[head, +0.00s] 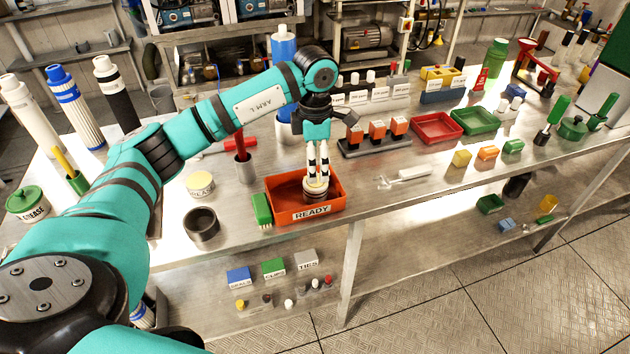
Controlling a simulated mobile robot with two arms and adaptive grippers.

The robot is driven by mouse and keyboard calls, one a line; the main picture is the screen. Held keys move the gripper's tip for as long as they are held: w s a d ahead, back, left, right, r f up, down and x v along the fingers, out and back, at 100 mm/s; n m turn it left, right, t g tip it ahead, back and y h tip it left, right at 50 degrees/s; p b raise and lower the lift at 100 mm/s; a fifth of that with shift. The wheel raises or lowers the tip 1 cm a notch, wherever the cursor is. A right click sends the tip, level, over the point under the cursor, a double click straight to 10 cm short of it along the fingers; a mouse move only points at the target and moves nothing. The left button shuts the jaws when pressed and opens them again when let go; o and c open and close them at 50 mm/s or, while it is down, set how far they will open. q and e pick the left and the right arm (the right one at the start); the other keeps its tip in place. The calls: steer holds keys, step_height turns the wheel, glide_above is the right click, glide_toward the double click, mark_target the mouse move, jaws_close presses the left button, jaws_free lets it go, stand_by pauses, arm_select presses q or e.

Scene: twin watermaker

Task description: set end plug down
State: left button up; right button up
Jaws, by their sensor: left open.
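The end plug (315,190), a short round piece with a pale top and darker lower part, stands in the orange tray labelled READY (334,205). My left gripper (318,175) points straight down over the tray, its pale fingers right at the plug's top. The gripper is open; I cannot tell whether the fingertips still touch the plug. The plug looks upright, and its base is partly hidden by the tray's front wall. My right gripper is not in view.
A green brush (261,209) stands against the tray's left side. A dark ring (201,224) and a pale round tub (200,184) are further left. A white tool (404,177) lies to the right.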

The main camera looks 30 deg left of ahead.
arm_select(q)
step_height(320, 180, up, 4)
steer(key=shift+f, duration=0.15)
stand_by(0.5)
